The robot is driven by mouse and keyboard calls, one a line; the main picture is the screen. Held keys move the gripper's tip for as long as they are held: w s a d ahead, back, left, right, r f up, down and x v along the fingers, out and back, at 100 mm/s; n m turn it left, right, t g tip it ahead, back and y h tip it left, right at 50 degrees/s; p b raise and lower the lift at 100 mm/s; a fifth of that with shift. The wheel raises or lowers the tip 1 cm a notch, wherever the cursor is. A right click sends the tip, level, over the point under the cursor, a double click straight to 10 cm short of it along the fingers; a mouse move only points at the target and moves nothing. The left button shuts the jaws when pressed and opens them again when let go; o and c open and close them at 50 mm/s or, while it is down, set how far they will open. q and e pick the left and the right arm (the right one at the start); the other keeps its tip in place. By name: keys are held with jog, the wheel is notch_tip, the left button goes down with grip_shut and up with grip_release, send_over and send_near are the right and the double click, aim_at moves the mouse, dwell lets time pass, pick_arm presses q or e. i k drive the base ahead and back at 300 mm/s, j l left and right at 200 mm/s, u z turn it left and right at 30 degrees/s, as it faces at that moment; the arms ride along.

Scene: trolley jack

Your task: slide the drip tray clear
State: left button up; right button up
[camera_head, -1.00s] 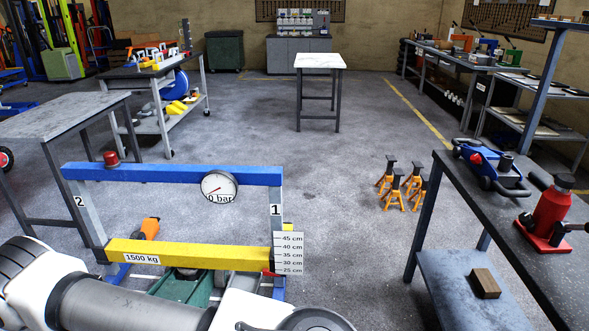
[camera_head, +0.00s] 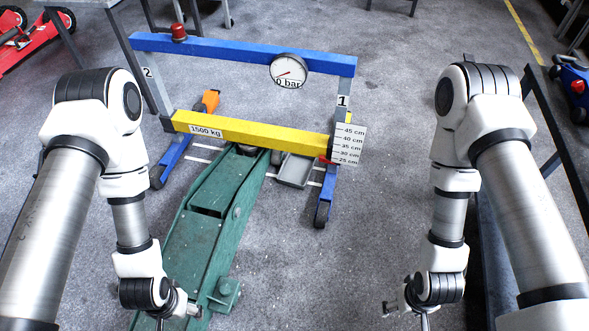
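A small grey tray (camera_head: 295,171), which looks like the drip tray, lies low under the yellow beam (camera_head: 250,132), just right of the green trolley jack's (camera_head: 208,215) front end. Part of its far side is hidden by the beam. My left gripper (camera_head: 165,318) is at the bottom edge over the jack's rear, well short of the tray; its fingers are mostly cut off. My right gripper (camera_head: 408,314) is at the bottom edge right of the jack, over bare floor. Its fingers are also cut off, so I cannot tell if either is open.
A blue press frame (camera_head: 240,50) with a gauge (camera_head: 289,70) reading 0 bar stands around the tray, with blue feet (camera_head: 326,195). A centimetre scale (camera_head: 349,145) hangs at its right post. An orange object (camera_head: 206,103) is behind the beam. The floor right of the frame is clear.

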aim_at(296, 172)
jog(key=i+l+u, duration=0.5)
jog(key=i+l, duration=0.2)
jog(key=i+l+u, duration=0.25)
jog(key=l, duration=0.25)
jog(key=i+l+u, duration=0.25)
jog(key=i+l, duration=0.15)
jog(key=l, duration=0.1)
